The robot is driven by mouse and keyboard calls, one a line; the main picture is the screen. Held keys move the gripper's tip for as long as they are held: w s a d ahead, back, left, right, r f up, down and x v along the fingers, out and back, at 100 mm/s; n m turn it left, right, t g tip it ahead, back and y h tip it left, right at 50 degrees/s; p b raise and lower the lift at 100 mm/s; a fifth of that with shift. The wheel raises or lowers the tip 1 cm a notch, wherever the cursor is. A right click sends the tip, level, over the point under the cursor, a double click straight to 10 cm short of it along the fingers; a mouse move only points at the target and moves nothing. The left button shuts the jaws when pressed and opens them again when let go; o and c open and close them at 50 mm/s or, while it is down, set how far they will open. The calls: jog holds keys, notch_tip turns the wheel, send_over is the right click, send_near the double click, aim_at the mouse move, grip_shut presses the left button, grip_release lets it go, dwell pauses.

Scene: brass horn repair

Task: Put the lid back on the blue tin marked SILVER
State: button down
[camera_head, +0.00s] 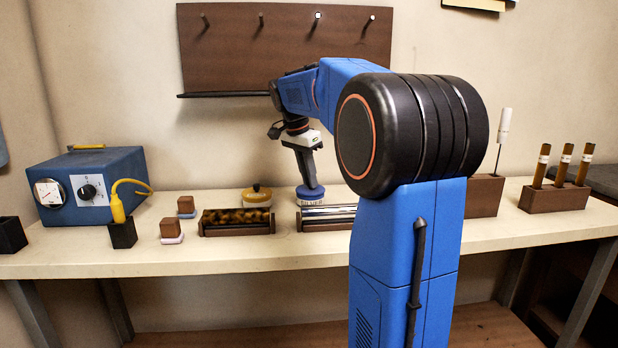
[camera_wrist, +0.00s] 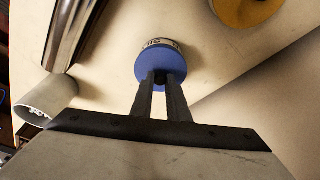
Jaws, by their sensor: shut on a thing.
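My gripper (camera_head: 309,184) points down at the bench behind the rack of silver tubes. It is shut on the small dark knob of the blue lid (camera_head: 310,191). In the wrist view the gripper (camera_wrist: 160,84) has its two fingers together on the knob, and the round blue lid (camera_wrist: 153,66) lies under the fingertips. The tin marked SILVER (camera_wrist: 158,43) shows as a pale lettered band just past the lid's rim. The lid is over the tin and looks level. I cannot tell whether it is fully seated. The rack hides the tin's lower part in the head view.
The rack of silver tubes (camera_head: 325,217) stands close in front of the tin. A yellow-lidded tin (camera_head: 257,196) and a rack of mottled tubes (camera_head: 236,221) are to the left. A white round container (camera_wrist: 48,97) lies left in the wrist view. The wall board is behind.

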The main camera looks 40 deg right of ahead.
dwell(0.4)
jog(key=c, duration=1.2)
grip_release()
jog(key=shift+o, duration=0.2)
jog(key=shift+r, duration=3.5)
grip_shut()
